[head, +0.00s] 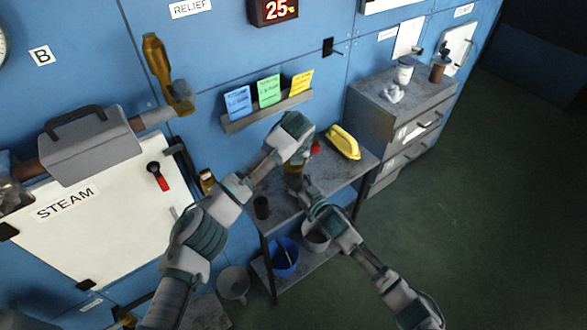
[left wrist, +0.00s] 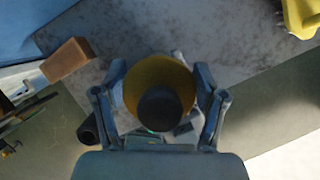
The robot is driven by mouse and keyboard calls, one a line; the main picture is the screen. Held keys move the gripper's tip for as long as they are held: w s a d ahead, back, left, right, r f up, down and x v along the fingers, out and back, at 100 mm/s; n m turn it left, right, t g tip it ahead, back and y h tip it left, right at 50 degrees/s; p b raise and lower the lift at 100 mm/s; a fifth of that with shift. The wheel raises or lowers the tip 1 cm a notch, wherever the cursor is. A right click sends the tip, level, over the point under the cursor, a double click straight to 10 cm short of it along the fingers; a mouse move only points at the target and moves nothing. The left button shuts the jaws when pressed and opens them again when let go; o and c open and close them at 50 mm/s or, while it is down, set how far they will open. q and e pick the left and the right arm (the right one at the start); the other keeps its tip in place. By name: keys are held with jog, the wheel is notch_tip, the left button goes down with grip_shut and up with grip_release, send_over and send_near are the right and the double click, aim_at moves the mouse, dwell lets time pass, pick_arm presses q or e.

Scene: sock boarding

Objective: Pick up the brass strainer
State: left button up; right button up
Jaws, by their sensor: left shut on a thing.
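The brass strainer appears in the left wrist view as a round brass body (left wrist: 150,72) with a dark round end, between the two fingers of my left gripper (left wrist: 158,92). My left gripper is shut on it. In the head view my left gripper (head: 296,162) points down over the grey shelf top, and a small brass part (head: 294,181) shows below it. The rest of the strainer is hidden by my arms. My right gripper (head: 306,190) is close below the brass part; whether it touches, or is open or shut, I cannot tell.
A yellow object (head: 343,142) lies at the back right of the shelf top (head: 342,175), with a red item (head: 316,148) beside my left gripper. A dark cup (head: 262,208) stands at the left.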

pick_arm(q)
notch_tip(320, 180, up, 12)
jog(key=shift+f, duration=0.1)
jog(key=shift+s+d, duration=0.2)
jog(key=shift+s, duration=0.35)
jog(key=s, duration=0.5)
jog(key=s+d, duration=0.1)
jog(key=s, duration=0.5)
jog(key=s+d, duration=0.1)
jog(key=s, duration=0.5)
jog(key=shift+w, duration=0.1)
pick_arm(e)
jog(key=o, duration=1.4)
